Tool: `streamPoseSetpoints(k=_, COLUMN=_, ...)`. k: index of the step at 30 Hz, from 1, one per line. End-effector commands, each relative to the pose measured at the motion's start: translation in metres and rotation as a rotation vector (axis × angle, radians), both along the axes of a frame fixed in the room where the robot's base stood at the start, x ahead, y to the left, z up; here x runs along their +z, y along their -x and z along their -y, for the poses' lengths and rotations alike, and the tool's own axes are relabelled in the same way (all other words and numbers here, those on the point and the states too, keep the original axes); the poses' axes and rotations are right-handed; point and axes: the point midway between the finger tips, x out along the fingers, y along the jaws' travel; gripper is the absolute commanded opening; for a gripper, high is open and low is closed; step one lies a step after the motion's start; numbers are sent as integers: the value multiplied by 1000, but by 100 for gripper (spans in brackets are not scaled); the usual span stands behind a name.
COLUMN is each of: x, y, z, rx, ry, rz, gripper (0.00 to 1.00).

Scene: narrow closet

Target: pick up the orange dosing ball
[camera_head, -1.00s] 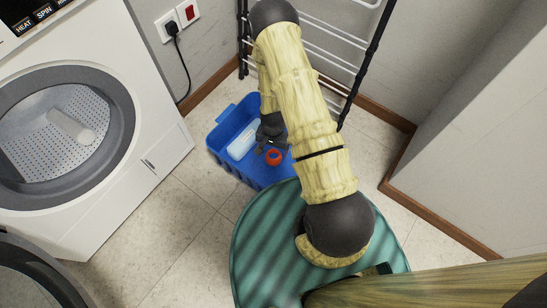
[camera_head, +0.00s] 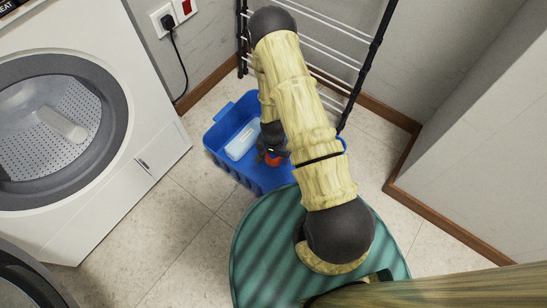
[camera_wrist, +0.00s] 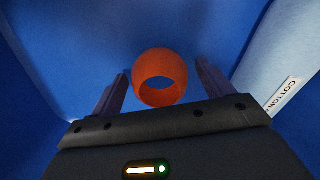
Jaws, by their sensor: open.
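The orange dosing ball (camera_wrist: 140,73) is round with a wide opening, and lies inside the blue bin (camera_head: 221,147). In the wrist view it sits ahead of and between the two fingers of my gripper (camera_wrist: 160,88), which are apart with nothing held. In the head view the gripper (camera_head: 270,153) is down in the bin, and the ball (camera_head: 273,161) is partly covered by it. I cannot tell whether a finger touches the ball.
A washing machine (camera_head: 148,120) stands left. A drying rack (camera_head: 365,70) stands behind, and a wall is at right.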

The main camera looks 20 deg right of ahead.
Motion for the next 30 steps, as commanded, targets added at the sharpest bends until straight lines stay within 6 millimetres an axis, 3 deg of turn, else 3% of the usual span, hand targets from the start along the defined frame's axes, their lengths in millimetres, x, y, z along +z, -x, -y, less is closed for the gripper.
streamPoseSetpoints(k=6, x=0, y=0, z=0, rx=0, ry=0, rz=0, gripper=80)
streamPoseSetpoints(k=13, x=0, y=0, z=0, rx=0, ry=0, rz=0, gripper=34)
streamPoseSetpoints(k=14, x=0, y=0, z=0, rx=0, ry=0, rz=0, gripper=33)
streamPoseSetpoints(k=30, x=4, y=0, z=0, rx=0, ry=0, rz=0, gripper=33)
